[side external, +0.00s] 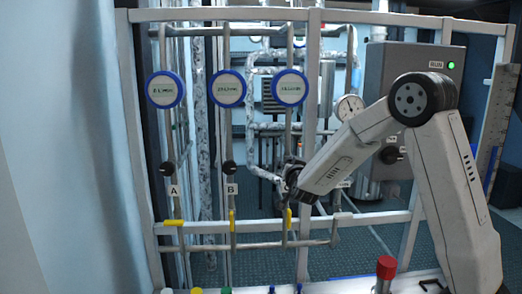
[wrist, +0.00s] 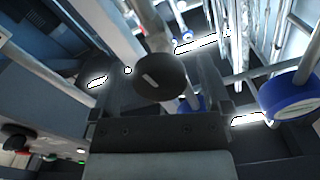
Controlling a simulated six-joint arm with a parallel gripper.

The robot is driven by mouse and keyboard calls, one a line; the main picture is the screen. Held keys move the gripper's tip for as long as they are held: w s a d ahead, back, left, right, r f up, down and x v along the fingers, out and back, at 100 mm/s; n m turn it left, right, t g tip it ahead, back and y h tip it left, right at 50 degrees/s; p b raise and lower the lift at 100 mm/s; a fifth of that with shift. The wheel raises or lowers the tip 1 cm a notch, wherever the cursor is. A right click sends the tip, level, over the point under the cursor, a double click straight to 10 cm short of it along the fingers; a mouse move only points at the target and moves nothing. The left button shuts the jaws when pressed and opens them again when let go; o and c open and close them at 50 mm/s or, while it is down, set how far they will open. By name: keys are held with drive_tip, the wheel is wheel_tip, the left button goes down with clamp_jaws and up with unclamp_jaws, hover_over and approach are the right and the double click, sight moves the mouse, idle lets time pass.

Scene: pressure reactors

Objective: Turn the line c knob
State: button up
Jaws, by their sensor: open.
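The line C knob is a round black knob (wrist: 162,77) with a short white mark on its face, seen in the wrist view. It stands in the space between the two spread fingers of my gripper (side external: 291,172). The fingers lie to either side of it, and I cannot tell whether either touches it. In the side external view my gripper is at the third vertical pipe, under the right blue-rimmed gauge (side external: 290,88). There my gripper and forearm hide the knob and its label.
The line A knob (side external: 166,168) and line B knob (side external: 230,167) are on the pipes to the left. Yellow handles (side external: 232,220) sit below. A white-grey frame post (side external: 308,75) stands close right of line C. A grey cabinet (side external: 402,75) with a green light is behind my arm.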

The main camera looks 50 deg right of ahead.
drive_tip(key=shift+x, duration=0.8)
drive_tip(key=c, duration=1.3)
drive_tip(key=shift+n, duration=1.3)
drive_tip(key=o, duration=1.3)
